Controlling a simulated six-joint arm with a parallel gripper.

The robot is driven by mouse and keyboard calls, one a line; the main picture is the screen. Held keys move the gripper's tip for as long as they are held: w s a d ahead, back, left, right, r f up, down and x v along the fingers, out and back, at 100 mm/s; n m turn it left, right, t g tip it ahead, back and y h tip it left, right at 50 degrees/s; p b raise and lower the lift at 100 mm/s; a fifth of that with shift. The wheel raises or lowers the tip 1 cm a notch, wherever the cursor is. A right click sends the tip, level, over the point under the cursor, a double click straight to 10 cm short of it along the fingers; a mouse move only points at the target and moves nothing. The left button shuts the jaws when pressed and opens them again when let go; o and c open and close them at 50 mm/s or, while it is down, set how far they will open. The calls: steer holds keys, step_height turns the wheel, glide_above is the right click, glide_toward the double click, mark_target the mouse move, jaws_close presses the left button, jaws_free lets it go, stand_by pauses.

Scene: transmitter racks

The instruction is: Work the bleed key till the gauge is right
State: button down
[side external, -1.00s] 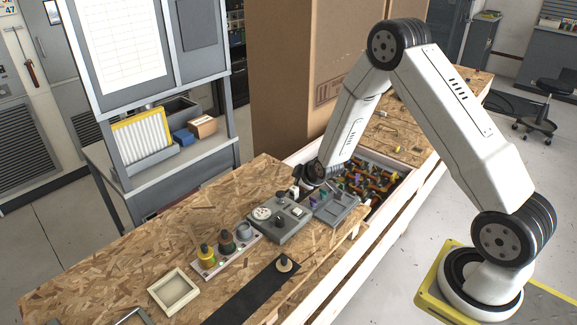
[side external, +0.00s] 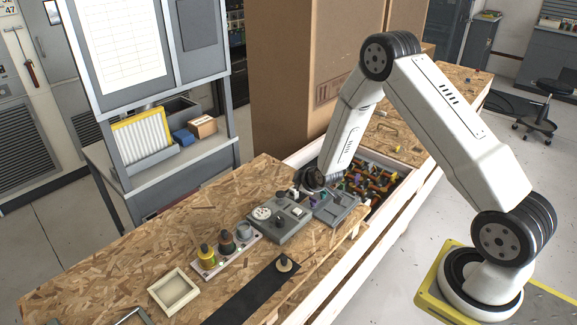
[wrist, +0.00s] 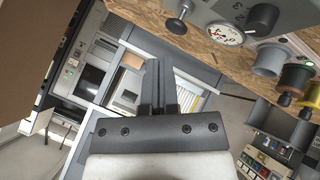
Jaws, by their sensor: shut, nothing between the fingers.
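The gauge (wrist: 222,33) is a white round dial with a red mark, set in a grey panel box; its needle is too small to read surely. It also shows in the side view (side external: 261,213). A black knob on a grey stem (wrist: 177,26) sticks out at the box's edge beside the gauge and may be the bleed key. A larger black knob (wrist: 262,18) with numbers around it is on the other side of the gauge. My gripper (wrist: 160,62) is shut and empty, below and left of the stemmed knob in the wrist view, apart from it.
A strip with yellow, dark and grey posts (side external: 226,254) stands near the panel box. A grey tray (side external: 338,206) and a bin of coloured parts (side external: 375,183) lie right of it. A square frame (side external: 174,291) and black mat (side external: 250,293) are in front. The left bench is mostly clear.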

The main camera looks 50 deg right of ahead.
mark_target(296, 208)
steer(key=shift+f, duration=3.6)
steer(key=shift+f, duration=0.9)
stand_by(1.3)
steer(key=shift+r, duration=0.15)
stand_by(0.9)
steer(key=shift+r, duration=0.75)
